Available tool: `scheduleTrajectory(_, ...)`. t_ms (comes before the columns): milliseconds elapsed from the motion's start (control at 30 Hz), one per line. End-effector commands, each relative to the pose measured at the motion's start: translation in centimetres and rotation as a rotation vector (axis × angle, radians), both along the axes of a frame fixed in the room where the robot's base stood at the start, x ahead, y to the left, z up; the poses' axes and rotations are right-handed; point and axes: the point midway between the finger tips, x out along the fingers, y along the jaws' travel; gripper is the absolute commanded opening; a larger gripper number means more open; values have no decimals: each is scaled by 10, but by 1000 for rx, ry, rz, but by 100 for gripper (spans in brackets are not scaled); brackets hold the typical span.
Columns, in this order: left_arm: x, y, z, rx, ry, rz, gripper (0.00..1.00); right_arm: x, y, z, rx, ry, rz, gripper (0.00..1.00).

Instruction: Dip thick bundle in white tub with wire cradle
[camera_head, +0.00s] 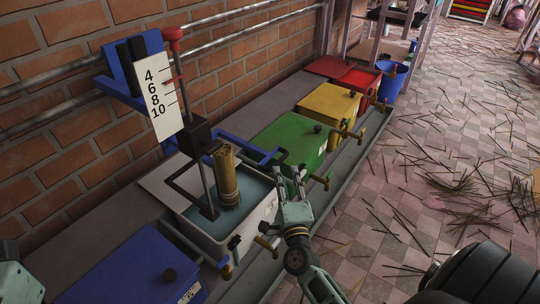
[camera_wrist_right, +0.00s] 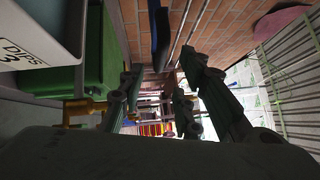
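The white tub (camera_head: 213,248) stands on the bench against the brick wall, holding blue-grey liquid. The thick bundle (camera_head: 228,178), brown sticks, stands nearly upright over the tub with its lower end at the liquid; how deep it sits is unclear. The dark wire cradle (camera_head: 207,190) hangs beside it from a rod with a red knob (camera_head: 172,36). My right gripper (camera_head: 289,172) is open and empty, right of the tub and apart from the bundle. Its spread fingers (camera_wrist_right: 163,85) show in the wrist view, with the tub's label (camera_wrist_right: 28,50) at upper left.
A white scale (camera_head: 160,98) marked 4 to 10 is mounted beside the rod. Blue (camera_head: 130,272), green (camera_head: 285,143), yellow (camera_head: 328,105) and red (camera_head: 352,77) tubs line the bench, with taps protruding in front. Loose sticks (camera_head: 450,185) litter the tiled floor.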

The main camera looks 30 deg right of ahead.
Motion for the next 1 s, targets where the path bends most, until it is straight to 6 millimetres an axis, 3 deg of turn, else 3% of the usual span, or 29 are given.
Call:
scheduleTrajectory(433,-4,-2,6,6,-55,2,36,60,-25,8,1,-3,0,31)
scheduleTrajectory(833,-5,-2,11,7,-65,3,36,67,-28,10,1,-1,2,30)
scheduleTrajectory(1000,-6,-2,11,4,-68,2,36,67,-28,10,0,-1,2,15)
